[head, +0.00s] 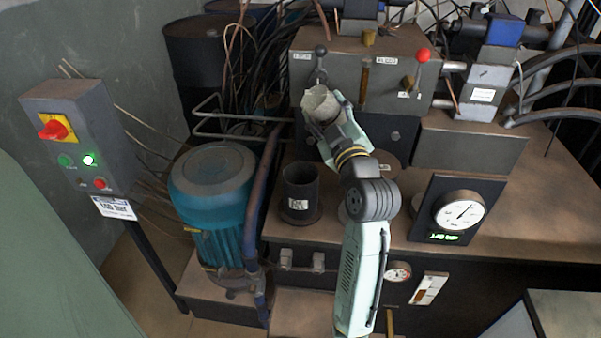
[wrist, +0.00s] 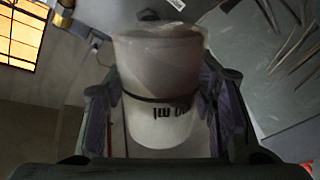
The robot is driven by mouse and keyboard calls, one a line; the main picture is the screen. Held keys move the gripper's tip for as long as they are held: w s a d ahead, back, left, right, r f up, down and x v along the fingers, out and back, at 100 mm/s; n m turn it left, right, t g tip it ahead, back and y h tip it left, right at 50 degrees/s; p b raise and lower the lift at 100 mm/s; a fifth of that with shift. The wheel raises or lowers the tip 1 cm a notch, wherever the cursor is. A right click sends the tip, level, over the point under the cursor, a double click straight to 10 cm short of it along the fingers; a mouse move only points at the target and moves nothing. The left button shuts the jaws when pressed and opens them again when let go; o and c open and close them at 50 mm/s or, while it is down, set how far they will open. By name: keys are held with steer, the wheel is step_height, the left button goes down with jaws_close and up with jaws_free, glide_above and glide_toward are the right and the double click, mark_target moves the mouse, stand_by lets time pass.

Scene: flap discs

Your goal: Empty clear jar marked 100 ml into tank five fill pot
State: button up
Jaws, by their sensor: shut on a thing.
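The clear jar (head: 320,101) is held up by my gripper (head: 328,122) in front of the grey valve block in the head view. In the wrist view the jar (wrist: 158,70) sits between the two fingers of my gripper (wrist: 155,112), with dark marking upside down near a dark band; only part of it reads, ending in "ml". Its upper part looks brownish and its lower part whitish. The amount inside cannot be told. A black cylindrical pot (head: 299,188) with a small white label stands on the tank top, below and left of the jar; its label is too small to read.
A blue motor (head: 212,190) with a pipe stands left of the black pot. The valve block (head: 385,75) with a red-knobbed lever (head: 422,55) rises behind my gripper. A pressure gauge (head: 459,212) stands at right. The tank top (head: 520,165) has bare room at right.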

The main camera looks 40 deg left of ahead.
mark_target(326, 124)
steer(key=shift+r+n, duration=0.25)
steer(key=shift+n, duration=0.15)
steer(key=shift+f+n+b, duration=0.35)
steer(key=shift+n+b, duration=0.35)
steer(key=shift+b, duration=0.2)
steer(key=shift+n+y+b, duration=0.3)
steer(key=shift+n+y, duration=0.1)
steer(key=shift+n, duration=0.1)
steer(key=shift+f+n+g+b, duration=0.4)
steer(key=shift+f+n+b, duration=0.3)
steer(key=shift+b, duration=0.25)
steer(key=shift+f, duration=0.2)
steer(key=shift+f+n+y+b, duration=0.15)
steer(key=shift+n+y+b, duration=0.15)
steer(key=shift+n+b, duration=0.15)
steer(key=shift+s, duration=0.1)
steer(key=shift+a+f+n+g+b, duration=0.1)
steer(key=shift+f+n+g+b, duration=0.25)
steer(key=shift+n+b, duration=0.6)
